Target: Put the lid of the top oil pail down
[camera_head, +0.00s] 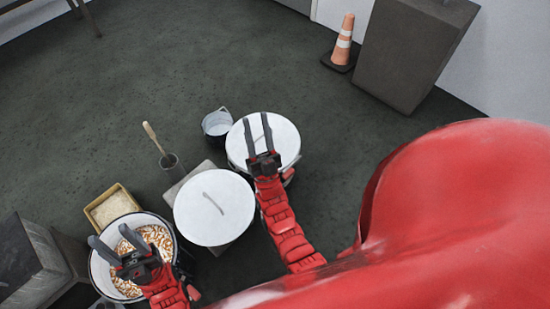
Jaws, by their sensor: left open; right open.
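A round white lid (225,190) with a grey curved handle lies flat in the middle, over a grey square slab (246,222). Whether it rests on the slab or on a pail is hidden. Above and right of it in the picture stands a round pail (284,140) with a plain white top. I cannot tell if that top is a lid or its contents. My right gripper (257,118) is open and empty over this pail, its fingers pointing away from me. My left gripper (112,238) is open over a white-rimmed pail (172,237) with orange and white contents.
A yellowish tray (111,205) is at left. A traffic cone (344,40) and a grey block (410,50) stand far right.

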